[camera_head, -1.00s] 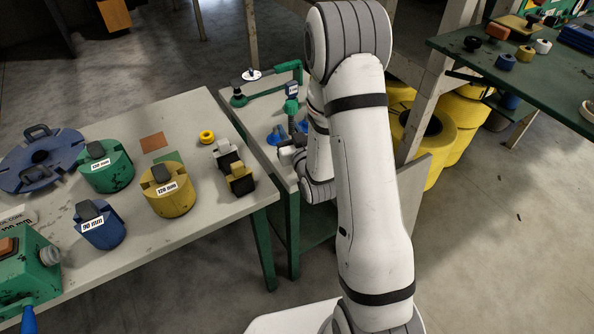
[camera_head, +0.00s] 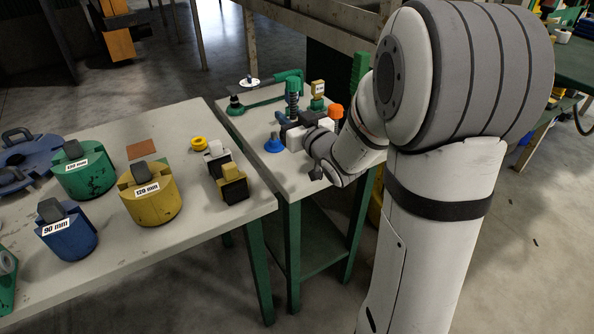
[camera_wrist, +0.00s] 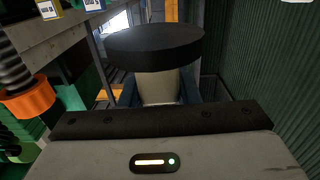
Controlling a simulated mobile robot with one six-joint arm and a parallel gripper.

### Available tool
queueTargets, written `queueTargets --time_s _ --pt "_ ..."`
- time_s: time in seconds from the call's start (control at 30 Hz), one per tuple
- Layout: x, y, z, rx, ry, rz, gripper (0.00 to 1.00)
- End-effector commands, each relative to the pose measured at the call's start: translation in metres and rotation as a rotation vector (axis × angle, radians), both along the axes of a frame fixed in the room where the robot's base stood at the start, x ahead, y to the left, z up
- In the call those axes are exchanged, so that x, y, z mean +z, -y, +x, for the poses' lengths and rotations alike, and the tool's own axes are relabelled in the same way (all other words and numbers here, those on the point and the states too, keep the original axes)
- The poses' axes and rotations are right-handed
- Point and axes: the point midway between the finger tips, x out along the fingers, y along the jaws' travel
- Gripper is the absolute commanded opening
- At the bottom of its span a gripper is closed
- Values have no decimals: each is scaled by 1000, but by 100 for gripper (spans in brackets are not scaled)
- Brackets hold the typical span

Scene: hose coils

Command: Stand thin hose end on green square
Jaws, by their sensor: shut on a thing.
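My gripper (camera_head: 284,121) is over the small far table, among standing hose ends. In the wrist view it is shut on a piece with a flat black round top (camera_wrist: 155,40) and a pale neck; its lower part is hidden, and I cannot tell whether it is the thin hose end. A dark ribbed hose end (camera_head: 292,92) stands beside the gripper. The green square (camera_head: 160,161) shows only as a sliver behind the yellow 120 mm drum (camera_head: 150,202) on the near table.
A brown square (camera_head: 141,149), a yellow ring (camera_head: 199,143) and two small blocks (camera_head: 234,182) lie near the green square. Green (camera_head: 85,178) and blue (camera_head: 68,240) drums stand left. An orange-topped piece (camera_head: 336,111) and a yellow labelled piece (camera_head: 318,90) stand behind my gripper.

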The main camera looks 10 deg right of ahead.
Motion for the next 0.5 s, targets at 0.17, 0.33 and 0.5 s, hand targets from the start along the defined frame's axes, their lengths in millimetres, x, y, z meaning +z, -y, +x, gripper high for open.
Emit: queueTargets --time_s 0.17,0.33,0.5 --pt "-12 0 0 0 -5 2 1" --pt "-44 0 1 -1 -5 2 1" --pt "-59 1 0 -1 -1 0 1"
